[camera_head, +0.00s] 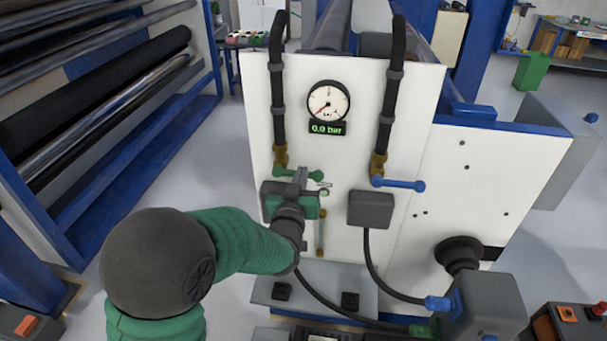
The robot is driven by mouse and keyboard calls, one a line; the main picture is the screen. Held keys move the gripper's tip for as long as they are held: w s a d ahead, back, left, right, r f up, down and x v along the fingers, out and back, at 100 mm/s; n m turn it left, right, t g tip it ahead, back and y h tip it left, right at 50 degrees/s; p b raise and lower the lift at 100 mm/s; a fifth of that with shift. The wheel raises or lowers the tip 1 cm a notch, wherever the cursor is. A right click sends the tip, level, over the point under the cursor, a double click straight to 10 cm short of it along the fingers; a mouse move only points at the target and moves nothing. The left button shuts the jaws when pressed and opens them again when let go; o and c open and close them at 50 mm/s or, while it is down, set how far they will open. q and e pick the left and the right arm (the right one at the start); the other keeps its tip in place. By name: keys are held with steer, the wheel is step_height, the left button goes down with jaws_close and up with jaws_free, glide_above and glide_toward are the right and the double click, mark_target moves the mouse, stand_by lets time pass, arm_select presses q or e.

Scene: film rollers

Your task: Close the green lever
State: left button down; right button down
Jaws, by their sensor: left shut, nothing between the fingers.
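The green lever (291,173) lies roughly level at the lower end of the left black hose on the white panel, with a round knob at its right end. My left arm reaches in from the lower left. My left gripper (322,186) is shut and empty, just below the lever and in front of the panel. It looks very close to the lever, but I cannot tell whether they touch. The gripper and wrist hide part of the grey box behind them. My right gripper is not in view.
A blue lever (402,184) sits level on the right hose, above a grey box (370,210). A round gauge (328,101) has a display (327,128) reading 0.0 bar. A cable hangs below the grey box. A roller rack (110,130) stands at left; floor between is clear.

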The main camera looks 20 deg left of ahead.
arm_select(q)
steer(key=s+d+f+m+g+h, duration=0.1)
steer(key=s+d+f+g+h, duration=0.1)
steer(key=s+f+g, duration=0.35)
steer(key=s+d+f+m+g+h, duration=0.1)
steer(key=s+d+f+g+h, duration=0.15)
steer(key=s+f, duration=0.45)
steer(key=s+f+m+g, duration=0.1)
steer(key=s+f+g, duration=0.5)
steer(key=s, duration=0.7)
step_height(320, 180, down, 2)
steer(key=shift+s+d+f+m+g+b, duration=0.2)
steer(key=shift+s+m+g+b, duration=0.1)
steer(key=shift+s, duration=0.05)
steer(key=shift+y, duration=0.25)
